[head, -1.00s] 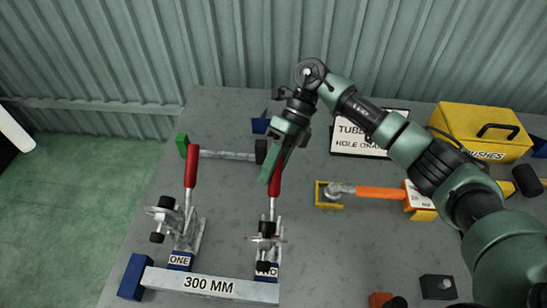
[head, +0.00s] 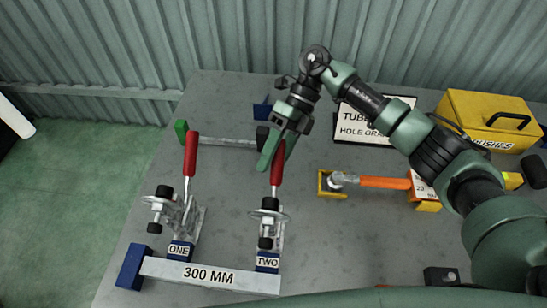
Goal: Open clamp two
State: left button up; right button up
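Clamp two (head: 268,222) stands on a blue block labelled TWO (head: 267,262), its red handle (head: 277,170) upright. My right gripper (head: 273,160) is at the top of this handle, pointing down. Its green fingers appear parted, one left of the handle and one behind or right of it. I cannot tell whether they touch it. Clamp one (head: 178,212), with its own upright red handle (head: 190,158), stands to the left on a block labelled ONE. My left gripper is not in view.
A grey bar marked 300 MM (head: 208,274) lies in front of both clamps. Another bar (head: 225,141) lies behind them. An orange-handled tool (head: 385,182), a sign (head: 362,132) and a yellow box (head: 485,120) are to the right. The table between the clamps is clear.

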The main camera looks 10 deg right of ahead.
jog(key=shift+w+d+r, duration=0.15)
jog(key=shift+d+r, duration=0.05)
jog(key=b+v, duration=0.2)
jog(key=v, duration=0.5)
dwell(0.5)
